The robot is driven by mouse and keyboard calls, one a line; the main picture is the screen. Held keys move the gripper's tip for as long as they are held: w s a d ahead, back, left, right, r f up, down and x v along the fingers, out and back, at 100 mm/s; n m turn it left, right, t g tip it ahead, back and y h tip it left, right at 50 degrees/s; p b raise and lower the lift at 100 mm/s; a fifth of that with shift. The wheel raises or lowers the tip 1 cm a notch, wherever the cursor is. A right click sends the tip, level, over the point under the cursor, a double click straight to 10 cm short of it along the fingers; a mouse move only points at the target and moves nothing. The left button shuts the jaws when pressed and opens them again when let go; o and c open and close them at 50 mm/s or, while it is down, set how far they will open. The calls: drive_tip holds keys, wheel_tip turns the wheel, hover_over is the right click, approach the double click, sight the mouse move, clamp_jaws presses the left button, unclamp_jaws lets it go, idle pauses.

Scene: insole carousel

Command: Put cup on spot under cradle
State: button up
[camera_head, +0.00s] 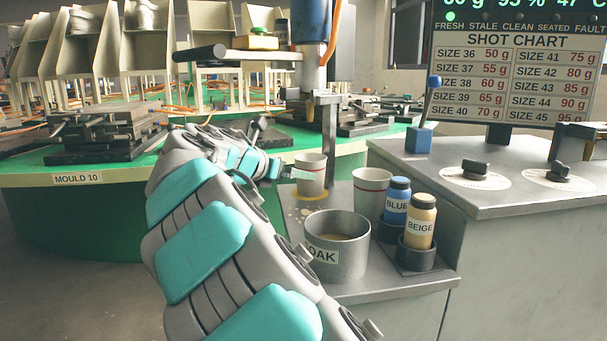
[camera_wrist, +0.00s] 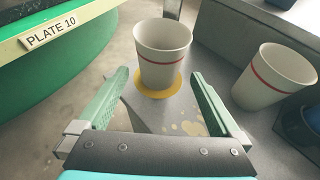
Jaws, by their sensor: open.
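A white cup with a red band (camera_head: 311,174) stands upright on the yellow spot (camera_head: 312,196) on the grey bench, below the dispensing head. In the wrist view the cup (camera_wrist: 162,56) stands on the yellow spot (camera_wrist: 156,88), whose rim shows around its base. My gripper (camera_wrist: 150,90) is open, its green fingers apart on either side and short of the cup, with nothing between them. In the head view my gripper (camera_head: 290,175) is beside the cup at its left. A bracket, perhaps the cradle (camera_head: 327,97), stands above and behind the cup.
A second red-banded cup (camera_head: 371,192) stands to the right, also in the wrist view (camera_wrist: 272,80). The SOAK pot (camera_head: 350,258), blue bottle (camera_head: 396,203) and beige bottle (camera_head: 419,224) crowd the bench front. The green carousel (camera_head: 110,180) edge lies left.

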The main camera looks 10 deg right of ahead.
drive_tip(key=shift+v, duration=1.85)
